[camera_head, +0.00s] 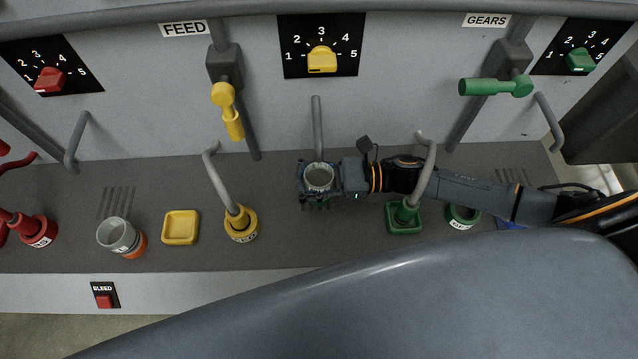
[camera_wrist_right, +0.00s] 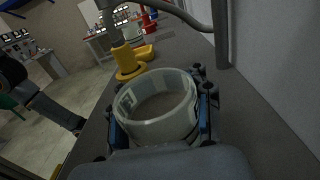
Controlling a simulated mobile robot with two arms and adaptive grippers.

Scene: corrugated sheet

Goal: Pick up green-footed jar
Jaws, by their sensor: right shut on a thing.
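My right gripper (camera_head: 320,190) reaches in from the right and is shut around a round, open-topped, pale jar (camera_head: 318,175) in the middle of the dark counter. The jar is upright, with the fingers on both its sides; a bit of green shows just below it. In the right wrist view the jar (camera_wrist_right: 152,121) stands between the blue-edged fingers (camera_wrist_right: 162,122), its mouth open and a label partly seen on its wall. Its foot is hidden there, and I cannot tell whether it touches the counter. My left gripper is not in view.
A green square base (camera_head: 404,219) and green round container (camera_head: 462,217) are right, under my arm. A grey pipe (camera_head: 317,125) hangs behind the held jar.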

